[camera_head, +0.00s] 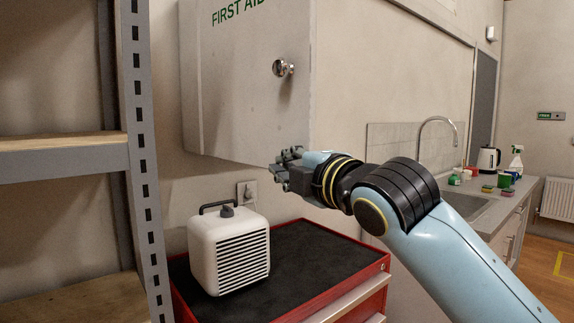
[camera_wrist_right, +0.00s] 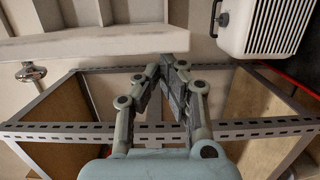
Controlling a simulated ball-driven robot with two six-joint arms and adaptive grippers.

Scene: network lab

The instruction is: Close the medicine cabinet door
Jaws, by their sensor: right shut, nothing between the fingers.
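The white medicine cabinet (camera_head: 191,85) hangs on the wall in the head view. Its door (camera_head: 240,110) bears green FIRST AID lettering and a round metal knob (camera_head: 284,67) near its right edge. I cannot tell whether the door stands slightly ajar. My right gripper (camera_head: 284,166) is shut and empty, below the knob by the door's lower right corner; contact is unclear. In the right wrist view, its fingertips (camera_wrist_right: 162,68) are close together, with the knob (camera_wrist_right: 31,73) at the left and pale cabinet panels above. My left gripper is not in view.
A white heater (camera_head: 230,250) stands on the red tool cart (camera_head: 380,266) below the cabinet. A grey metal shelf rack (camera_head: 142,160) stands at the left. A sink counter (camera_head: 505,205) with a kettle (camera_head: 488,160) is at the right. Open floor shows far right.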

